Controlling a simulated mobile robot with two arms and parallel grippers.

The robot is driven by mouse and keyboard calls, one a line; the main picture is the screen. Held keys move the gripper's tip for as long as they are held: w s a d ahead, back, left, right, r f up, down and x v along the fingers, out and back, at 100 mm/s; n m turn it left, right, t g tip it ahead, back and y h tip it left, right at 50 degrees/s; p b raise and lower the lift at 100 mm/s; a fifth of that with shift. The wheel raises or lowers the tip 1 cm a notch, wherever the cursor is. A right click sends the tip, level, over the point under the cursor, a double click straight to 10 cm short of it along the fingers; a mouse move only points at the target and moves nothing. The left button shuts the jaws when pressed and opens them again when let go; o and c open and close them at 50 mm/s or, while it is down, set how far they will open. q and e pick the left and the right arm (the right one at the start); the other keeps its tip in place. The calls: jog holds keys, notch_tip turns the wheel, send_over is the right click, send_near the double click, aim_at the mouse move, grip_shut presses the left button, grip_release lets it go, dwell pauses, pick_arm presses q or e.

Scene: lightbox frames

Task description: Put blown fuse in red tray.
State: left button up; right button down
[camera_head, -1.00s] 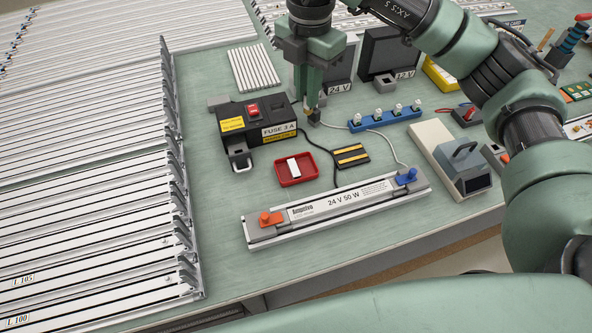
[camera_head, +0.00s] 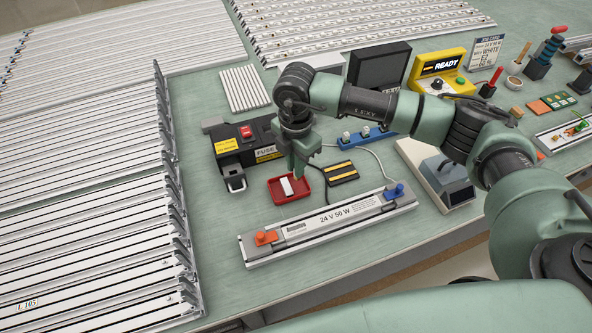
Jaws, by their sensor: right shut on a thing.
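The red tray (camera_head: 274,194) lies on the green bench, left of the middle, with a white card-like piece (camera_head: 287,186) in it. My right gripper (camera_head: 298,174) points down over the tray's back right edge. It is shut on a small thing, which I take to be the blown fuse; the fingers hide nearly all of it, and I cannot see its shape. I cannot tell how high it is above the tray. The black fuse box (camera_head: 232,158) with yellow labels stands just behind and left of the tray. My left gripper is out of view.
A light bar (camera_head: 330,221) with orange and blue end clamps lies in front of the tray. A black block with yellow stripes (camera_head: 341,173) is right of it. A blue rack (camera_head: 362,137) stands behind my arm. Long white strips fill the left. Bare bench lies left of the tray.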

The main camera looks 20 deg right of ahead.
aim_at(296, 180)
notch_tip(296, 180, down, 3)
jog(key=shift+f+p, duration=0.2)
jog(key=shift+p, duration=0.15)
jog(key=shift+f, duration=0.1)
jog(key=shift+f, duration=0.1)
jog(key=c, duration=1.4)
grip_release()
jog(key=shift+c, duration=0.2)
